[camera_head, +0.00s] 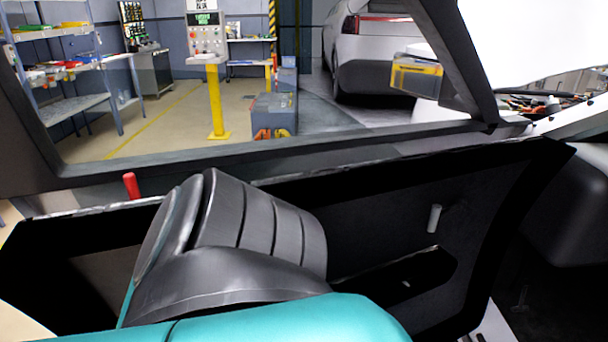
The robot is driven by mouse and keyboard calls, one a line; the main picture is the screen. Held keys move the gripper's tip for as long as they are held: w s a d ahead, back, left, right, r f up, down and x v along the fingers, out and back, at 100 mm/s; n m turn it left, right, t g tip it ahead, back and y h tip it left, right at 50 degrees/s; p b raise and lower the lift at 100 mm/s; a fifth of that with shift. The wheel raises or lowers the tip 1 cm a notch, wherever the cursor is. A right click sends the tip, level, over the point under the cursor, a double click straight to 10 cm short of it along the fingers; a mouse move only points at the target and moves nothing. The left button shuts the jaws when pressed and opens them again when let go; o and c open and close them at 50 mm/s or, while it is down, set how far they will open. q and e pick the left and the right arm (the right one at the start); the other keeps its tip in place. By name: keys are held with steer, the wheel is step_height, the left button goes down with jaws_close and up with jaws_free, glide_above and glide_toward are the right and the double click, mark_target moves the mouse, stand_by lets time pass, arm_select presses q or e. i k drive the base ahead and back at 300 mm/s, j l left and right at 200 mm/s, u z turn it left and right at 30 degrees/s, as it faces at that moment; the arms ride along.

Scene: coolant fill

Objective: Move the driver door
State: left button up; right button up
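The driver door (380,220) fills the middle and lower part of the head view, seen from its dark inner side. Its window frame (120,172) surrounds a view of the workshop. A red peg (131,186) stands at the upper left of the door panel, and a small pale grey handle-like piece (435,218) sits on the panel at right. My teal and dark grey arm lies in front of the door and hides part of its lower left. Neither gripper shows. I cannot tell whether my arm touches the door, or how far the door is open.
Through the window stand a yellow-post control panel (214,90), shelves (70,105), a grey box (274,113) and a white car (375,55). Open floor (165,120) lies between them. A dark rounded interior part (575,205) is at the right edge.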

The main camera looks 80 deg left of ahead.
mark_target(66, 267)
steer(key=u, duration=2.05)
steer(key=l+u, duration=0.2)
steer(key=k+j, duration=0.05)
